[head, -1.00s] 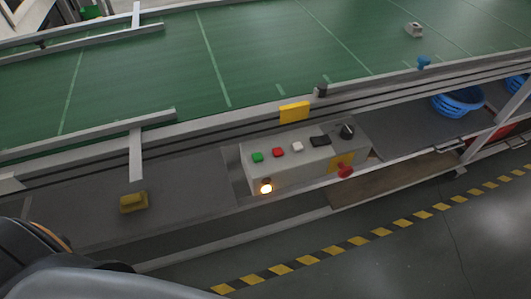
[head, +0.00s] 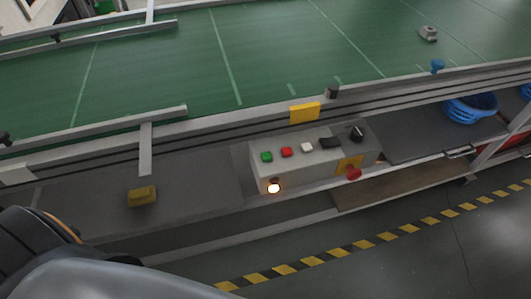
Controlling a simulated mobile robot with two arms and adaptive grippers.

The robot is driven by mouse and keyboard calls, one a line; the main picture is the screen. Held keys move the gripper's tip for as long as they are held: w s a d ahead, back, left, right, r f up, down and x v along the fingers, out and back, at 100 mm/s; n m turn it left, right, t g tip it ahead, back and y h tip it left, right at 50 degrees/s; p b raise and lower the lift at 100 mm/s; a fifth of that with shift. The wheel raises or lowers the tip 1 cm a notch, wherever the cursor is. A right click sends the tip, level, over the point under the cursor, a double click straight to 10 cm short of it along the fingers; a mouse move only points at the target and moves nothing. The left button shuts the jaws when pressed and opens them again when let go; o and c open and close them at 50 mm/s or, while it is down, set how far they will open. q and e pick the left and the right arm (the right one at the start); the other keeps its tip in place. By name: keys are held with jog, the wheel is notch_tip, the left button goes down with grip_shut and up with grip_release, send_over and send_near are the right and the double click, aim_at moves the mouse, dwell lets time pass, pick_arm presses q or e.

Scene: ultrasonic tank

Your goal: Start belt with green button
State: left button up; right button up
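The green button (head: 266,157) sits at the left end of the top of a grey control box (head: 318,165) below the belt's near rail. A red button (head: 287,152), a white button (head: 307,147), a dark switch (head: 330,142) and a black knob (head: 357,133) follow to its right. A lamp (head: 274,188) on the box's front glows orange-white. A red knob (head: 353,174) on a yellow plate is at the front right. The green belt (head: 290,45) runs across the top. Neither gripper shows; part of my own arm is at the lower left.
A yellow block (head: 142,196) lies on the grey shelf left of the box. A small grey part (head: 428,33) lies on the belt. Yellow-black tape (head: 330,252) marks the clear floor.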

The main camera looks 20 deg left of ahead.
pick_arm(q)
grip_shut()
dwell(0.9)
